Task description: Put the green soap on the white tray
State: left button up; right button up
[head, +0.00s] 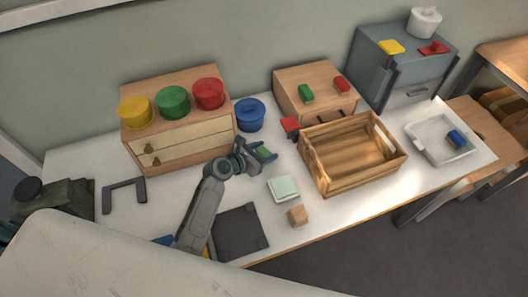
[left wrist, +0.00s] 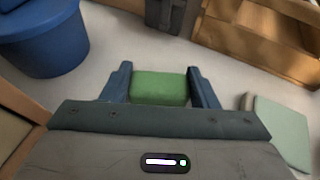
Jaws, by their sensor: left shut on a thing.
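My left gripper (head: 264,153) is shut on the green soap (head: 263,151), a small green block, over the middle of the white table. In the left wrist view the green soap (left wrist: 160,88) sits between the two fingers of the left gripper (left wrist: 161,87). The white tray (head: 428,132) lies at the right end of the table, well to the right of the gripper, with a small blue block (head: 456,138) in it. My right gripper is not in view.
A wooden crate (head: 350,178) stands between the gripper and the tray. A pale green square (head: 284,188), a small wooden block (head: 298,215), a red block (head: 290,126) and a blue pot (head: 250,115) are nearby.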

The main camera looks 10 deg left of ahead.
pick_arm(q)
jog(key=shift+f, duration=0.45)
jog(key=shift+f, duration=0.1)
jog(key=o, duration=1)
